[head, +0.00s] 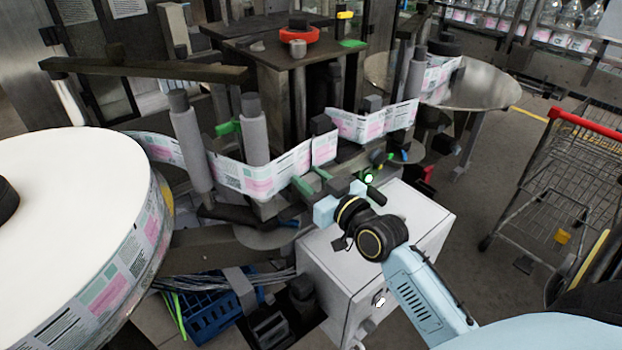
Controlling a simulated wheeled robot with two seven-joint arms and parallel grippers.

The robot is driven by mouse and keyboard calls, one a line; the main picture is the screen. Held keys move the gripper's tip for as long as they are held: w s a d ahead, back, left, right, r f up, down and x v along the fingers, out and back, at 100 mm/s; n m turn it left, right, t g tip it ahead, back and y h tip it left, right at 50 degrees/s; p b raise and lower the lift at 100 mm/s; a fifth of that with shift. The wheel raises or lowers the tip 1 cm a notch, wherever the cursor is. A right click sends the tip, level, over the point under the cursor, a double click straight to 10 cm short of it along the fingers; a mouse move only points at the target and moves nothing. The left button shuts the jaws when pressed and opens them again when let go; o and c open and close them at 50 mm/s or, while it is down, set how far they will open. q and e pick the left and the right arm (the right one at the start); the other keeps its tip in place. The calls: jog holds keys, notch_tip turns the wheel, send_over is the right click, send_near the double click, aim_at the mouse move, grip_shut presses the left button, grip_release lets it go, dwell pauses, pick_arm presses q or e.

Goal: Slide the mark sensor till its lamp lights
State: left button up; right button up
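A small lamp (369,177) glows bright green beside the label web, just above the white cabinet's back edge. I take it to be the mark sensor's lamp; the sensor body is small and partly hidden behind my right wrist and hand. My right gripper (338,200), light blue behind a black wrist, is at the machine's front edge, left of and slightly below the lamp. Its fingertips are not clear against the green and dark machine parts, so I cannot tell its opening or whether it touches the sensor. My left gripper is out of view.
The printed label web (262,177) runs around grey rollers (254,135) from a large white reel (70,195) at left. A white cabinet (420,212) stands under my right arm. A blue crate (208,318) is below. A wire trolley (560,180) stands at right, with open floor before it.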

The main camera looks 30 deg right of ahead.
grip_shut()
jog(key=a+p, duration=0.2)
jog(key=a, duration=0.2)
jog(key=shift+s+r, duration=0.1)
jog(key=shift+s, duration=0.05)
jog(key=shift+a, duration=0.35)
jog(key=shift+d, duration=0.1)
jog(key=shift+o, duration=2.3)
grip_release()
jog(key=shift+s, duration=0.1)
jog(key=s+d+b, duration=0.1)
jog(key=s, duration=1.2)
jog(key=shift+b, duration=0.35)
